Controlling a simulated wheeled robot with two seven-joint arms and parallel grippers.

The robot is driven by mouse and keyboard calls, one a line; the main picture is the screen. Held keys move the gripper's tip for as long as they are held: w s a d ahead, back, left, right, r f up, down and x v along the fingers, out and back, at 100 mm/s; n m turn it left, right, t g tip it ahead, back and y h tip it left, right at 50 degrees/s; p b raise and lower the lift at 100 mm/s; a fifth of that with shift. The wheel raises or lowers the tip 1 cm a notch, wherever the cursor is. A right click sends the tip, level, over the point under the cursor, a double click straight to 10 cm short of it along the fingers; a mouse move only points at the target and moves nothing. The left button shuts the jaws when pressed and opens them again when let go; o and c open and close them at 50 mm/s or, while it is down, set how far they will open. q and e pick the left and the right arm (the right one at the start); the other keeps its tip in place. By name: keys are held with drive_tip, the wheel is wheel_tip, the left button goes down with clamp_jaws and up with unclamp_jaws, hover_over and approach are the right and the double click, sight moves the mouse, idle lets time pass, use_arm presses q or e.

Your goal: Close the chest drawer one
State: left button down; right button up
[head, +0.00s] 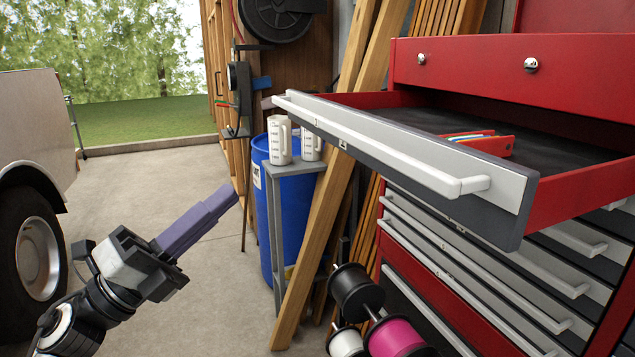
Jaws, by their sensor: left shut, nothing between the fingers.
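The chest drawer (416,182) is pulled far out of the red tool chest (480,62) on the right. It has a grey front, a long white bar handle (385,150) and red sides. A red item with several coloured pieces (480,140) lies inside on the dark liner. My left gripper (225,197) is at the lower left, its purple fingers shut together and empty. It points up and right, apart from the drawer, to the left of and lower in the picture than the handle. My right gripper does not show.
Several shut drawers (480,255) lie below the open one. Spools (395,338) stand at the chest's foot. Wooden planks (330,190), a blue barrel (296,215) and a small stand with white measuring jugs (279,140) are left of the chest. A vehicle (30,130) stands far left; concrete floor between is clear.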

use_arm(q)
drive_tip(key=s+d+r+m+g+b, duration=0.25)
drive_tip(key=r+m+g, duration=0.4)
drive_tip(key=m, duration=0.75)
drive_tip(key=m+y, duration=0.2)
drive_tip(key=y, duration=0.1)
approach(343, 149)
drive_tip(key=shift+g, duration=0.45)
drive_tip(key=x, duration=0.2)
drive_tip(key=p+x, duration=0.1)
drive_tip(key=x, duration=0.2)
drive_tip(key=shift+w+r, duration=0.2)
drive_tip(key=shift+w+d, duration=0.2)
drive_tip(key=shift+d, duration=0.35)
drive_tip(key=shift+f, duration=0.1)
drive_tip(key=shift+w+d, duration=0.1)
drive_tip(key=shift+d, duration=0.05)
